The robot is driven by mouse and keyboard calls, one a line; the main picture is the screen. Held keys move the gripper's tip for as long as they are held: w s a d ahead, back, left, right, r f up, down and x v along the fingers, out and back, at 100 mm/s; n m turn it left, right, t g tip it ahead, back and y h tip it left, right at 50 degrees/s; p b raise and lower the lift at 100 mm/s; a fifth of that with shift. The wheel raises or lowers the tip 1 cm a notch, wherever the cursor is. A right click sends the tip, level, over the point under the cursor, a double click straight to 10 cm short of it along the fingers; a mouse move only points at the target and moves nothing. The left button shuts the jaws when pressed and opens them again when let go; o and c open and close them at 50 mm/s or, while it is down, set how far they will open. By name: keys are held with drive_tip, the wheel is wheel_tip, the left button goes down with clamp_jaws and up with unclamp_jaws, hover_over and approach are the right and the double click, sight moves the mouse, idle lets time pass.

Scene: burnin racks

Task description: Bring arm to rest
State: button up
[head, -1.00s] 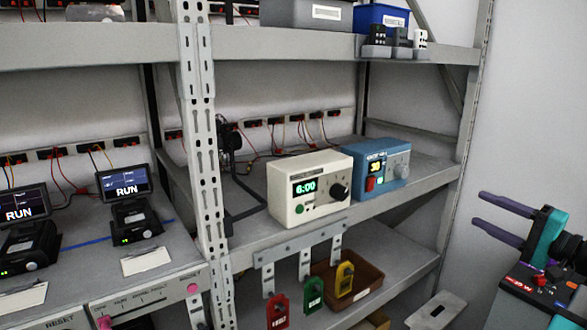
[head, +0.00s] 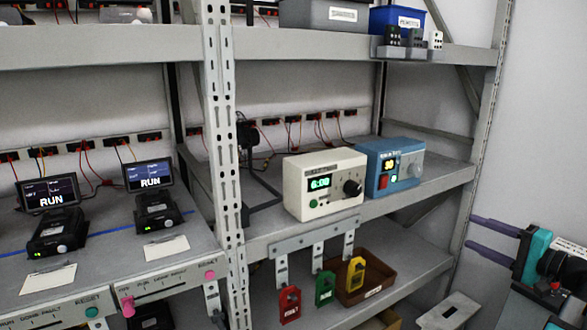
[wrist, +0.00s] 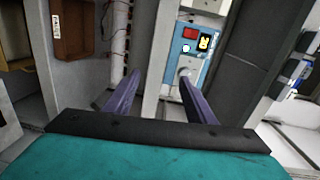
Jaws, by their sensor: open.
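My gripper (head: 486,236) is at the right edge of the head view, its two purple fingers pointing left toward the rack post. The fingers are apart, with nothing between them. In the wrist view the open fingers of my gripper (wrist: 160,98) reach out over the teal gripper body, and a pale rack post stands beyond the gap. My arm is partly cut off by the right edge of the head view.
A cream box reading 6:00 (head: 322,184) and a blue box (head: 392,166) stand on the middle shelf (head: 440,180). Red (head: 289,304), green (head: 325,288) and yellow (head: 356,272) tags hang below. A brown bin (head: 378,284) is on the lower shelf. The right wall is bare.

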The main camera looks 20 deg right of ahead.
drive_tip(key=w+a+f+n+g+y, duration=0.15)
drive_tip(key=w+a+f, duration=0.35)
drive_tip(key=f, duration=0.5)
drive_tip(key=w+a+f+g, duration=0.3)
drive_tip(key=a+f, duration=0.4)
drive_tip(key=f, duration=0.3)
drive_tip(key=w+a+f+n+g+y, duration=0.1)
drive_tip(key=w+a+f+g, duration=0.25)
drive_tip(key=a+f, duration=0.5)
drive_tip(key=s+a+f+n+g, duration=0.1)
drive_tip(key=s+a+f+g, duration=0.15)
drive_tip(key=a+f, duration=0.6)
drive_tip(key=s+a+f+n+g, duration=0.1)
drive_tip(key=a+f+n+g, duration=0.15)
drive_tip(key=a+f, duration=0.65)
drive_tip(key=s+a+f+n+g+h, duration=0.3)
drive_tip(key=s+a+f+n+g, duration=0.1)
drive_tip(key=s+f, duration=0.7)
drive_tip(key=s+a+f+n+g+h, duration=0.4)
drive_tip(key=s+a+f+g, duration=0.1)
drive_tip(key=s+f, duration=0.7)
drive_tip(key=shift+s, duration=0.8)
drive_tip(key=shift+a, duration=0.1)
drive_tip(key=shift+c, duration=0.4)
